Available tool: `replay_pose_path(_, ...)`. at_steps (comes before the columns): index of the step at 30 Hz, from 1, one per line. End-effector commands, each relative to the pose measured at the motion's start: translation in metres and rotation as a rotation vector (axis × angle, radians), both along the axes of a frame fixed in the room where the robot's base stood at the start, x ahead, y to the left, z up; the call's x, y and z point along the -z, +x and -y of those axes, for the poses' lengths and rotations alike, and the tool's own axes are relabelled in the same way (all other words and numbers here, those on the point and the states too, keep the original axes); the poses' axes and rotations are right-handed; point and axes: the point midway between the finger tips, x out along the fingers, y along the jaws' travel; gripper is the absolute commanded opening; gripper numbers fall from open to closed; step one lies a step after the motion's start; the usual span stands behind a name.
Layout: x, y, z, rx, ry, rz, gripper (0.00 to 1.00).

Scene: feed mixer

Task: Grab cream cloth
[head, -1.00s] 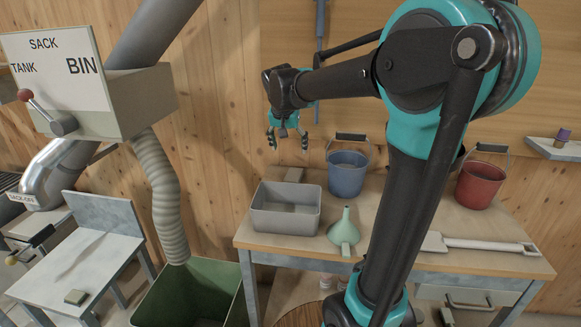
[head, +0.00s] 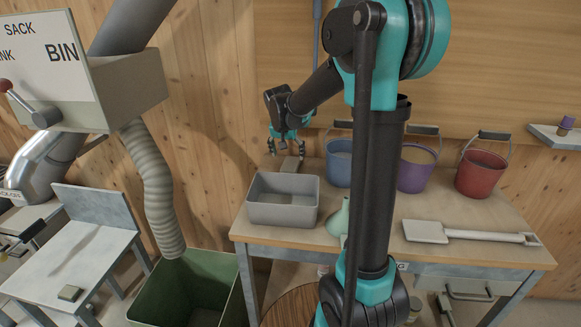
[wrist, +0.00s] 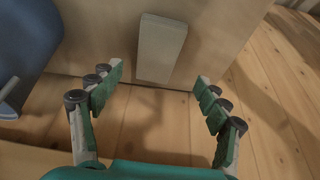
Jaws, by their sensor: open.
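A flat, pale greyish-cream rectangular piece (head: 291,164), which looks like the cream cloth, lies on the workbench behind the grey tub, close to the plank wall. It also shows in the wrist view (wrist: 162,48), at the top between the fingers. My gripper (head: 286,150) is open and empty above it, apart from it. In the wrist view, the two spread fingers (wrist: 160,78) point toward its near end. The tub hides part of its front in the head view.
The grey tub (head: 283,216) stands just in front. Blue (head: 339,165), purple (head: 413,172) and red (head: 481,174) buckets stand to the right. A green funnel (head: 337,221) is partly behind my arm. A white scoop (head: 470,235) lies at right.

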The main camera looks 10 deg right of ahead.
Motion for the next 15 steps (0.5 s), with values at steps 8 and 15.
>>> replay_pose_path(8,0.024,0.009,0.009,0.002,0.001,0.0,0.76)
replay_pose_path(15,0.047,0.018,0.014,0.001,0.001,0.001,0.76)
